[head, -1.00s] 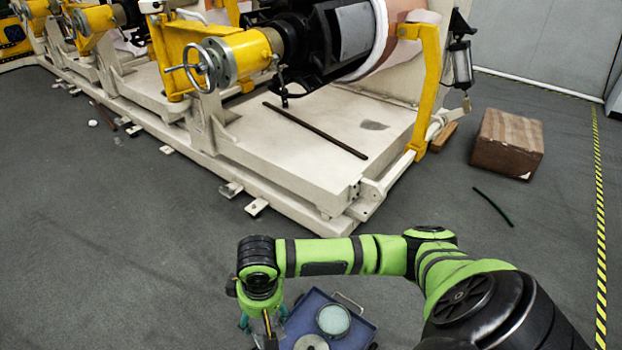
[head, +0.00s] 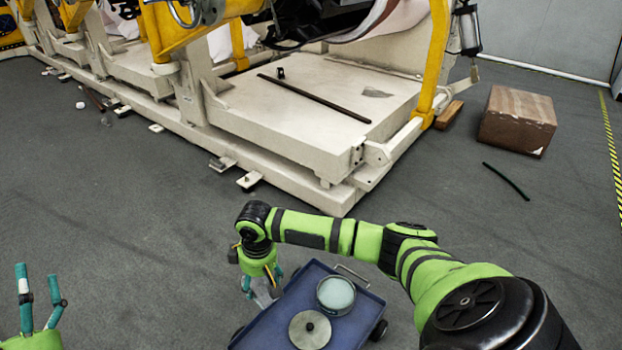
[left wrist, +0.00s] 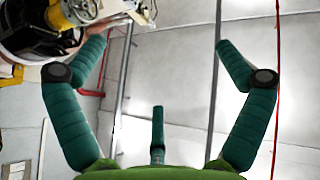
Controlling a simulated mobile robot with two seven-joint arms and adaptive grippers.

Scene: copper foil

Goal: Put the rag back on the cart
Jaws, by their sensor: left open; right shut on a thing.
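The blue cart (head: 370,302) stands on the floor at the bottom centre of the head view, partly cut off by the frame. My right gripper (head: 262,288) points down at the cart's left edge. It is shut on a small pale grey thing (head: 264,295), which looks like the rag but is mostly hidden by the fingers. I cannot tell whether it touches the cart. My left gripper (head: 40,300) is open and empty at the lower left, fingers up; its spread fingers also show in the left wrist view (left wrist: 160,75).
On the cart are a round dish with pale contents (head: 336,293) and a grey disc with a dark knob (head: 310,329). A large machine on a white base (head: 300,140) stands behind. A brown box (head: 517,120) and a dark rod (head: 506,181) lie right. Floor between is clear.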

